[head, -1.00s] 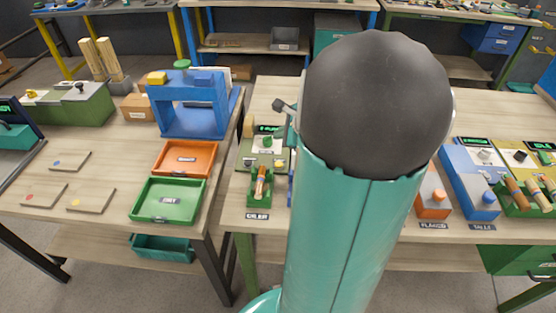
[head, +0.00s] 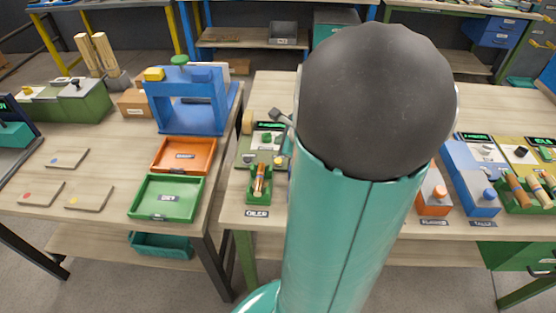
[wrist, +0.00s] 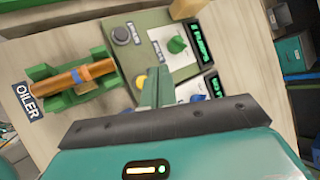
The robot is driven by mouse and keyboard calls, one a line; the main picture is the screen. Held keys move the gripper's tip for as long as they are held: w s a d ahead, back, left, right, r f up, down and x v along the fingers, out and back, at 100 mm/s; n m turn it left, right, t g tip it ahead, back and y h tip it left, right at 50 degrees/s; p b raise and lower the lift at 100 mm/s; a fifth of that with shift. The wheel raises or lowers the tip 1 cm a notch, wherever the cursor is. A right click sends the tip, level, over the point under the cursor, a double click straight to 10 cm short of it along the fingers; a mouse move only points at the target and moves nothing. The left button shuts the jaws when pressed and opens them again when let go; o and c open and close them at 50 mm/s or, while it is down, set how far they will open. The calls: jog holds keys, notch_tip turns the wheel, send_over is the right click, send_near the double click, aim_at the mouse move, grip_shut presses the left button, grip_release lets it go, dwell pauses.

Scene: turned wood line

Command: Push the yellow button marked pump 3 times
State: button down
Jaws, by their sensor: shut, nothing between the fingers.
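The oiler's green panel (wrist: 150,45) lies ahead of my gripper (wrist: 159,72) in the wrist view. A green display (wrist: 198,42) on the panel seems to read "1 PUMPS". In the head view, the oiler panel (head: 262,142) shows left of my arm, which hides part of it; the button is not clear there.
A green holder (wrist: 55,98) with a wooden rod (wrist: 72,77) stands beside the panel, next to the OILER label (wrist: 27,103). The panel also has a dark knob (wrist: 121,36) and a green knob (wrist: 177,44). Orange (head: 185,140) and green trays (head: 151,210) lie left.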

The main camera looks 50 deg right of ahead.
aim_at(281, 162)
jog(key=shift+f, duration=2.6)
jog(key=shift+f, duration=0.15)
jog(key=shift+d+f, duration=0.1)
jog(key=shift+f, duration=0.15)
jog(key=shift+f, duration=0.35)
dwell(0.5)
dwell(0.3)
jog(key=shift+r, duration=0.8)
jog(key=shift+r, duration=2.5)
